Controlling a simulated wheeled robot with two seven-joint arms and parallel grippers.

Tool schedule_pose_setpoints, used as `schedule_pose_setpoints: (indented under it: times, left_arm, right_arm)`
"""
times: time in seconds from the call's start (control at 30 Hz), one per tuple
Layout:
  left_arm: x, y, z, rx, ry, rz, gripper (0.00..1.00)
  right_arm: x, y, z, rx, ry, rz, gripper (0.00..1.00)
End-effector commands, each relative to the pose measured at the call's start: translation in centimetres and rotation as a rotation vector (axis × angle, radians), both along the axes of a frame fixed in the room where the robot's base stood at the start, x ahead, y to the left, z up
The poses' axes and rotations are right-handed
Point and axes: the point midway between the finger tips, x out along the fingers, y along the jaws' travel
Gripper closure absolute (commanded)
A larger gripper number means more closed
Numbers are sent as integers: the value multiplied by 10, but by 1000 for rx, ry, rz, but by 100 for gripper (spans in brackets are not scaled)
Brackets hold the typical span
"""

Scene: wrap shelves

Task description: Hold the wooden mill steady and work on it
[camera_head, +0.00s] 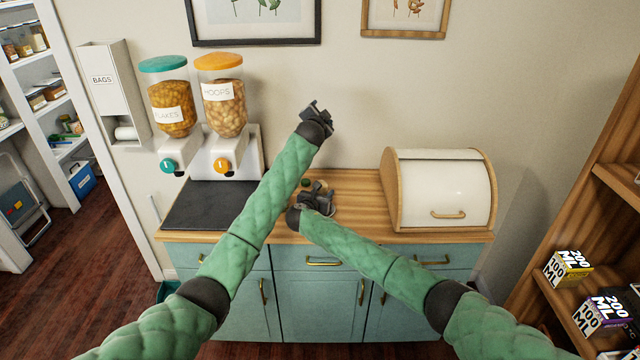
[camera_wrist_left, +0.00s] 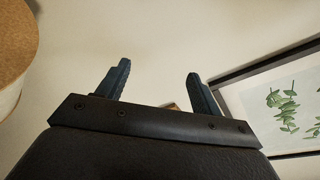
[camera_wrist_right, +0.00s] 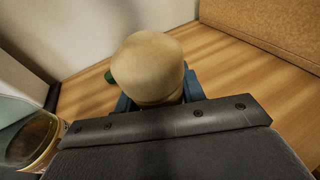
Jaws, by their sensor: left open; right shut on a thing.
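The wooden mill (camera_wrist_right: 150,65) shows in the right wrist view as a pale, rounded wooden top between the fingers of my right gripper (camera_wrist_right: 152,100). My right gripper (camera_head: 318,198) is shut on it, low over the wooden counter. In the head view the mill is mostly hidden by that gripper and wrist. My left gripper (camera_head: 318,112) is raised in front of the wall, above and apart from the mill. Its two fingers are spread and empty in the left wrist view (camera_wrist_left: 158,85).
A bread box (camera_head: 440,190) stands right on the counter (camera_head: 360,200). Two cereal dispensers (camera_head: 225,110) and a dark mat (camera_head: 215,205) are left. A small green thing (camera_wrist_right: 109,76) lies beside the mill. A glass vessel (camera_wrist_right: 35,140) is close by. Framed pictures (camera_head: 255,20) hang above.

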Motion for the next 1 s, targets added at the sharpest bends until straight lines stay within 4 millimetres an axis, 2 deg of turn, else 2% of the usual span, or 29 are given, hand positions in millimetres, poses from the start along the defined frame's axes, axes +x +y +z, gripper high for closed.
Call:
schedule_pose_setpoints:
  times: [0.1,0.3,0.47,0.8,1.0]
  left_arm:
    - [-5,15,-4,-107,142,42,34]
    - [-23,29,-20,-252,400,84,34]
    - [-48,28,-37,-322,614,96,34]
    - [-114,18,-78,-340,1045,130,34]
    - [-136,24,-89,-314,1172,184,34]
  right_arm:
    - [0,0,1,0,-1,0,89]
    - [0,0,1,0,-1,0,89]
    - [0,0,1,0,-1,0,89]
    - [0,0,1,0,-1,0,89]
    - [0,0,1,0,-1,0,89]
